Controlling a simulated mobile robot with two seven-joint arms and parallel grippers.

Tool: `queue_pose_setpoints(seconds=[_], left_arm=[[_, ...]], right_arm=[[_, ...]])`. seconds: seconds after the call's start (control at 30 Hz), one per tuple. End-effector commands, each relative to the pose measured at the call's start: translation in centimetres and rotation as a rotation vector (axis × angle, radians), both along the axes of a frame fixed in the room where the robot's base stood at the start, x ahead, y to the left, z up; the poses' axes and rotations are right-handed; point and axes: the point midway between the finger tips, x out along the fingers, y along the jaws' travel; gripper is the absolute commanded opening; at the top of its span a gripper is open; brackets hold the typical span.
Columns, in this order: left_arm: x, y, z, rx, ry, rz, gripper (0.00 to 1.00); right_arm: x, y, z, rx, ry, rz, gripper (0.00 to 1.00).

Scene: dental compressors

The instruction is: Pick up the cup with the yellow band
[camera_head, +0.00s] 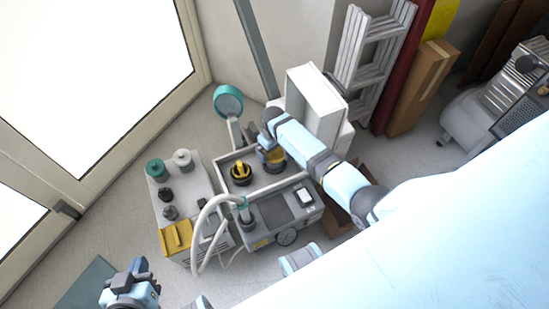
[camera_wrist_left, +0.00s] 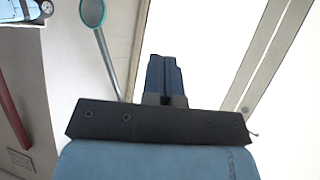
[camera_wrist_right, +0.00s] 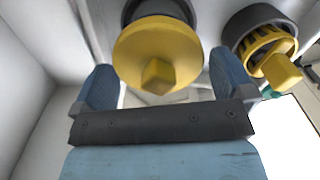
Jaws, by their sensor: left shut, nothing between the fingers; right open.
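Two dark round cups with yellow parts stand in the shallow tray (camera_head: 222,162). One cup (camera_head: 275,167) is under my right gripper (camera_head: 271,153) and partly hidden by it; in the right wrist view it shows a solid yellow disc with a square knob (camera_wrist_right: 158,50). The other cup (camera_head: 241,174), left of it, has a slotted yellow top, also seen in the right wrist view (camera_wrist_right: 265,42). I cannot tell which has the named band. My right gripper (camera_wrist_right: 164,82) is open, its fingers either side of the disc-topped cup, not closed on it. My left gripper (camera_head: 130,283) is shut and empty, far from the cups.
A cart with grey and teal-topped jars (camera_head: 183,158) stands left of the tray. A grey machine with a gauge (camera_head: 283,217) and a pale hose (camera_head: 203,217) are in front.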

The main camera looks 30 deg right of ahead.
Motion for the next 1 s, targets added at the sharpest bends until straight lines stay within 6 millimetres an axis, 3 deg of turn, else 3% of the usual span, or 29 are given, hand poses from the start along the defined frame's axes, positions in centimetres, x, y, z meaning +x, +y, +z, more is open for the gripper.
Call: queue_pose_setpoints(seconds=[0.1, 0.3, 0.37, 0.6, 1.0], left_arm=[[0.0, -0.2, 0.0, -0.009, -0.009, -0.003, 0.0], [0.1, -0.3, 0.6, -0.013, -0.017, -0.004, 0.0], [0.1, -0.2, 0.6, -0.013, -0.016, -0.004, 0.0], [0.1, -0.1, 0.1, -0.009, -0.009, -0.003, 0.0], [0.0, 0.0, 0.2, -0.003, -0.004, -0.001, 0.0]], right_arm=[[0.0, -0.1, -1.5, 0.0, 0.001, -0.001, 1.0], [0.0, -0.1, -1.5, -0.001, -0.001, 0.0, 1.0], [0.0, -0.1, -1.5, -0.001, 0.0, 0.0, 0.89], [0.0, -0.1, -1.5, -0.001, 0.0, 0.0, 0.33], [0.1, -0.1, -0.5, -0.001, -0.003, 0.0, 0.33]])
